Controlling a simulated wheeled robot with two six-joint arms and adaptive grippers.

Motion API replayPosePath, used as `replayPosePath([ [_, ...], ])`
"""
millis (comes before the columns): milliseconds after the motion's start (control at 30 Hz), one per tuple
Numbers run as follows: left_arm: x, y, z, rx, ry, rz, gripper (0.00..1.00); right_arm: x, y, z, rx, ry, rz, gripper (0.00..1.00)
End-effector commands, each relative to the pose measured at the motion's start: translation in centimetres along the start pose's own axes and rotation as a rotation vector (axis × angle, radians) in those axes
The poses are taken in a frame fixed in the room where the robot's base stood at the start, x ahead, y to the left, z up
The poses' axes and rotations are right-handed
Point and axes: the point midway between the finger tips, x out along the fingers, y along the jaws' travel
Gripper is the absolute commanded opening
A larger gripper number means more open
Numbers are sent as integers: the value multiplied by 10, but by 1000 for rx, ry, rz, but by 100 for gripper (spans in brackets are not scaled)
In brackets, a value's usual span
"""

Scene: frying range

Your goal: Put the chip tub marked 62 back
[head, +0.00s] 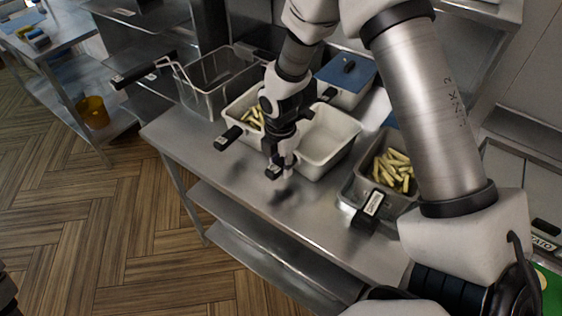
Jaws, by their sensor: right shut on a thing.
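My right gripper (280,166) points down at the front left edge of a white, empty-looking tub (331,138) on the steel table. It is shut on that tub's front handle, which is mostly hidden by the fingers. A second white tub (238,108) with chips and a black handle stands to the left, partly behind my wrist. A grey tub (372,172) with chips stands to the right, with a labelled black handle (369,207) at its front. I cannot read the number 62 on any tub. My left gripper does not show.
The steel table (315,207) has bare room along its front edge. A wire fry basket (214,86) stands at the back left. A blue-lidded container (346,74) is behind the white tub. A yellow bucket (93,112) sits on a low shelf at far left.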

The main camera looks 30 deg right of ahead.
Motion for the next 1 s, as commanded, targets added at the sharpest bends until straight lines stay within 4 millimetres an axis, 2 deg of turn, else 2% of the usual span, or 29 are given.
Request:
replayPosePath([
  [200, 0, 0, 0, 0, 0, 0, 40, 2, -1, 0, 1, 1, -2, 0],
  [233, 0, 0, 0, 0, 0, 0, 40, 2, -1, 0, 1, 1, -2, 41],
  [300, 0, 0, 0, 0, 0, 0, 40, 2, -1, 0, 1, 1, -2, 63],
  [667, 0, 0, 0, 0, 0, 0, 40, -3, 0, 0, 1, 0, 0, 63],
  [767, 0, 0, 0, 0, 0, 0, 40, -16, 0, 0, 2, 0, 2, 63],
  [1000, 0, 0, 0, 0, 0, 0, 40, -77, 1, 1, 1, -1, 5, 63],
])
